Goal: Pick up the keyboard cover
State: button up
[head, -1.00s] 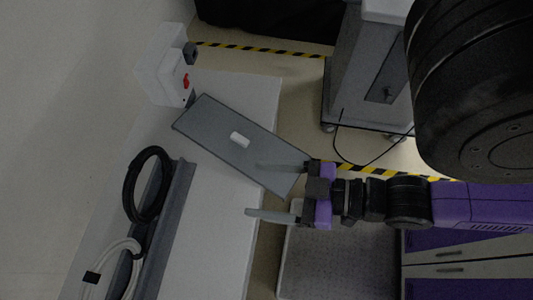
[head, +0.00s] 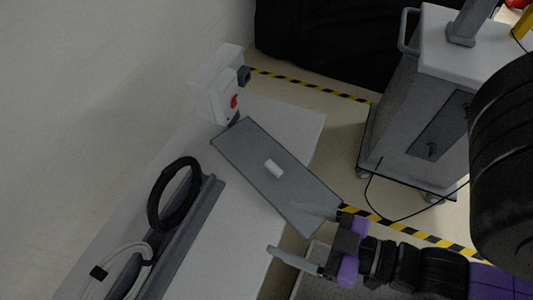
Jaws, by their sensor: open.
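The keyboard cover (head: 257,165) is a flat grey rectangular panel with a small white handle (head: 273,169) at its middle. In the head view it lies slanted on the white table, its lower right end reaching past the table's edge. My gripper (head: 298,232) is at the lower right end of the cover. Its fingers are spread and point left. The upper finger overlaps the cover's lower right corner in the picture; the lower finger is apart from it, over the table's edge. The gripper holds nothing. I cannot tell the height gap between finger and cover.
The white table (head: 222,249) carries a black cable coil (head: 174,194), a white cable coil (head: 118,271), a grey rail (head: 187,236) and a white box with a red part (head: 215,86). A grey cart (head: 411,137) stands at the right, beyond yellow-black floor tape (head: 312,87).

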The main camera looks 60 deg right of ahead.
aim_at(279, 177)
jog(key=k+j+u, duration=0.25)
jog(key=k, duration=0.2)
jog(key=k+j+u, duration=0.25)
jog(key=k, duration=0.25)
